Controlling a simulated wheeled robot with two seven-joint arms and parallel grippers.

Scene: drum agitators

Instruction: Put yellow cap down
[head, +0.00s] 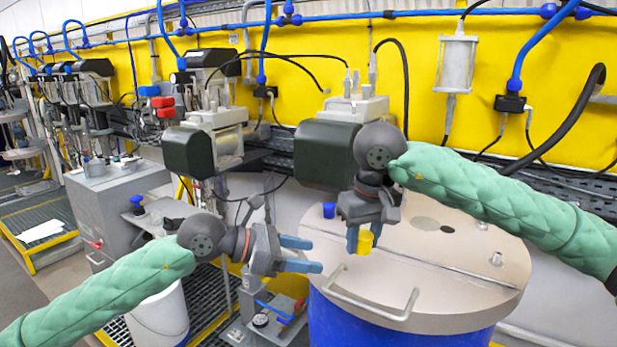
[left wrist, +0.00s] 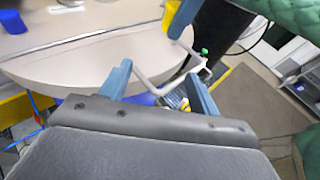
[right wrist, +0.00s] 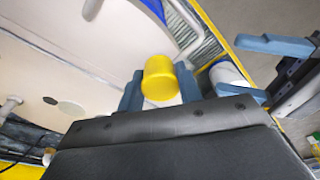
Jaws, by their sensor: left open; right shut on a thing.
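The yellow cap (head: 365,242) is held between the blue fingers of my right gripper (head: 359,236), above the left part of the drum lid. In the right wrist view the yellow cap (right wrist: 160,78) sits between the fingertips, and the gripper is shut on it. My left gripper (head: 300,254) is open and empty, beside the lid's left edge. In the left wrist view its open fingers (left wrist: 160,82) point at the lid edge and the metal handle (left wrist: 165,80). From these views I cannot tell whether the cap touches the lid.
The pale drum lid (head: 450,270) covers a blue drum (head: 345,318). A small blue cap (head: 329,210) stands on the lid behind the yellow one. The curved lid handle (head: 370,303) rises at the front. A white bucket (head: 160,315) stands at lower left. The lid's right side is mostly clear.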

